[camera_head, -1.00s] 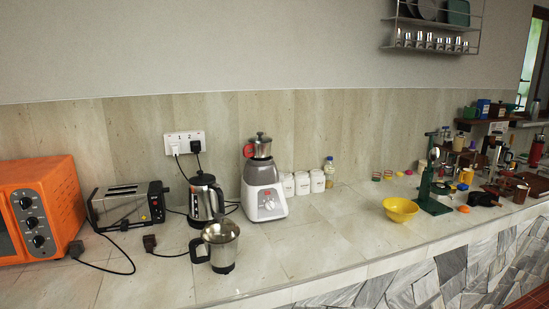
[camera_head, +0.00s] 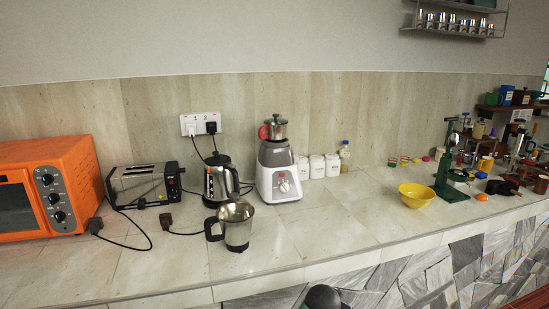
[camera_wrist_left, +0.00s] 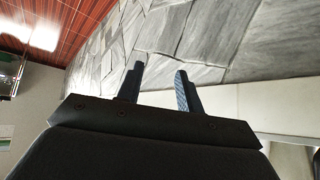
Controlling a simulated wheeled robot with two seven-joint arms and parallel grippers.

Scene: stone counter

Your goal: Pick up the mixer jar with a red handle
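The mixer jar with the red handle (camera_head: 274,127) is a small steel jar with a lid. It sits on top of the white and grey mixer base (camera_head: 278,172) at the back of the counter. Another steel jar (camera_head: 236,224), with a black handle, stands alone nearer the front edge. In the left wrist view my left gripper (camera_wrist_left: 160,80) is open and empty, with its two fingers apart in front of the stone counter front. It is away from both jars. My right gripper is not in view.
A kettle (camera_head: 221,181) stands left of the mixer, with a toaster (camera_head: 140,186) and an orange oven (camera_head: 45,190) further left. White canisters (camera_head: 317,166) stand right of the mixer. A yellow bowl (camera_head: 416,194) is further right.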

